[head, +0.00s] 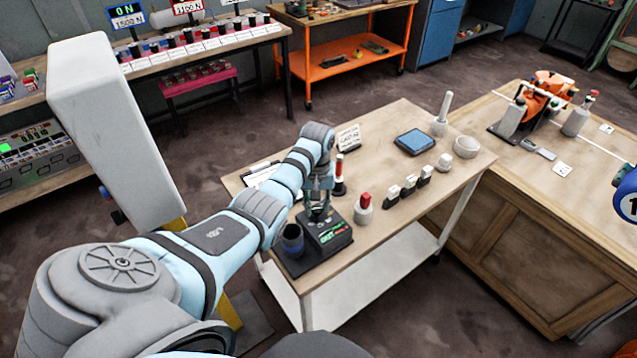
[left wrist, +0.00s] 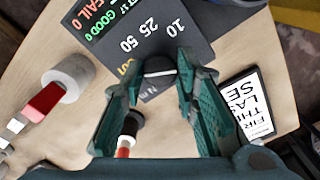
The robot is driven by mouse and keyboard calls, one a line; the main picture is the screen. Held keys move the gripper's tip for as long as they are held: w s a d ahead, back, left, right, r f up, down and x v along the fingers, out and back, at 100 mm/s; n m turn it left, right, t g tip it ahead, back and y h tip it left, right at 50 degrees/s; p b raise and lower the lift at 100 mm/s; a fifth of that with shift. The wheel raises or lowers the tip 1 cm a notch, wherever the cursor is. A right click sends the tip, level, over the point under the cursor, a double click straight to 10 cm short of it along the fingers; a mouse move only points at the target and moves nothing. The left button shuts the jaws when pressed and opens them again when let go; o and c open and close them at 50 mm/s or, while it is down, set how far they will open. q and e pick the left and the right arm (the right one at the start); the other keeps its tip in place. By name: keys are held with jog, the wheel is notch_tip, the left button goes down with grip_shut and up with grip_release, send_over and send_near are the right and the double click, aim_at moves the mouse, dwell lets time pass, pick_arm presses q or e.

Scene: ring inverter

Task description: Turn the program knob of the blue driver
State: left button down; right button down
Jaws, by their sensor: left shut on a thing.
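The blue driver is a dark tester (head: 327,232) with a green display and a blue cup (head: 291,239), at the near left of the wooden table. In the left wrist view its face (left wrist: 140,22) carries FAIL and GOOD counters and the numbers 10, 25 and 50. The black program knob (left wrist: 159,67) with a pale pointer line sits below those numbers. My left gripper (head: 319,208) points down over the driver. In the left wrist view, its fingers are on either side of the knob, shut on it. My right gripper is not in view.
A red-and-black pillar (head: 339,178) and a red-topped grey post (head: 363,208) stand close beside the driver. Several black-and-white blocks (head: 410,184), a blue tablet (head: 415,141) and a white bowl (head: 466,147) lie farther right. The table's middle is mostly clear.

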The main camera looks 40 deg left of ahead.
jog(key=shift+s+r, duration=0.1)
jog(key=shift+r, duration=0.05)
pick_arm(q)
jog(key=shift+m+p, duration=0.3)
jog(key=shift+m, duration=0.1)
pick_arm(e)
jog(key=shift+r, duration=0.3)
pick_arm(q)
jog(key=m+p, duration=0.1)
jog(key=m, duration=0.1)
jog(key=shift+r+m+p, duration=0.15)
jog(key=shift+m+p, duration=0.15)
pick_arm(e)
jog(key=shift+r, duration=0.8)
pick_arm(q)
jog(key=shift+w+m+p, duration=0.1)
jog(key=shift+m+p, duration=0.6)
jog(key=shift+m, duration=1.5)
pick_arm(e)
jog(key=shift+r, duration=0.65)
pick_arm(q)
jog(key=c, duration=1.3)
grip_release()
